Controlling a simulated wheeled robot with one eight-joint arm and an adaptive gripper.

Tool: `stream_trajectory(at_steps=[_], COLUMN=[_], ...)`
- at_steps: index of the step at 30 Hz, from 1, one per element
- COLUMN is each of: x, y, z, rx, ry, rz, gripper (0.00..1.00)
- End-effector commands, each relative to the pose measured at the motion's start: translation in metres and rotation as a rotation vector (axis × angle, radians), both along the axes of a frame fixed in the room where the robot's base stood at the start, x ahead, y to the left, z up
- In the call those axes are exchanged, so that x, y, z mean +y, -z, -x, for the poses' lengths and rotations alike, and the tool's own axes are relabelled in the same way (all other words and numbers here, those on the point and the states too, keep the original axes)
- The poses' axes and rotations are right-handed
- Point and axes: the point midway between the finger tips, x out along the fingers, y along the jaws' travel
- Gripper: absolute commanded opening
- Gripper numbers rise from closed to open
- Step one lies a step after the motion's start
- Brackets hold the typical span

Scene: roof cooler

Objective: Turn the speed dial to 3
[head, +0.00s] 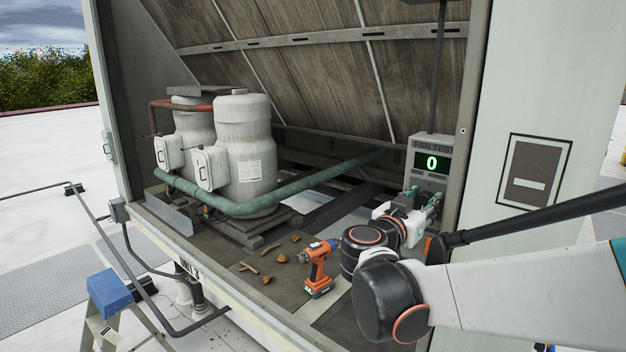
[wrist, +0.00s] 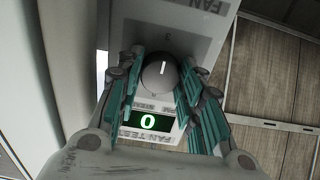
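The fan test box (head: 429,153) stands at the right end of the cooler bay, its green display (head: 432,163) reading 0. The wrist view also shows the display (wrist: 148,122) with 0. The round grey speed dial (wrist: 159,76) shows in the wrist view, its white pointer line toward the top of the picture. A faint mark like a 3 (wrist: 167,37) is above it. My gripper (wrist: 160,84) is open, one teal-padded finger on each side of the dial; I cannot tell whether they touch it. In the head view my gripper (head: 424,199) hides the dial.
An orange drill (head: 318,268) stands on the bay floor left of my arm, with several brown scraps (head: 268,279) beside it. White tanks (head: 245,150) and a green pipe (head: 290,192) are farther left. The bay's right post (head: 470,110) is close beside the box.

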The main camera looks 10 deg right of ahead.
Motion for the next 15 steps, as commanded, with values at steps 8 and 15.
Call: stream_trajectory(at_steps=[8, 15], x=[0.0064, 0.0063], y=[-0.0005, -0.0003], z=[0.0082, 0.0087], rx=[0.000, 0.001], ry=[-0.015, -0.014], rz=[0.000, 0.001], gripper=[0.42, 0.42])
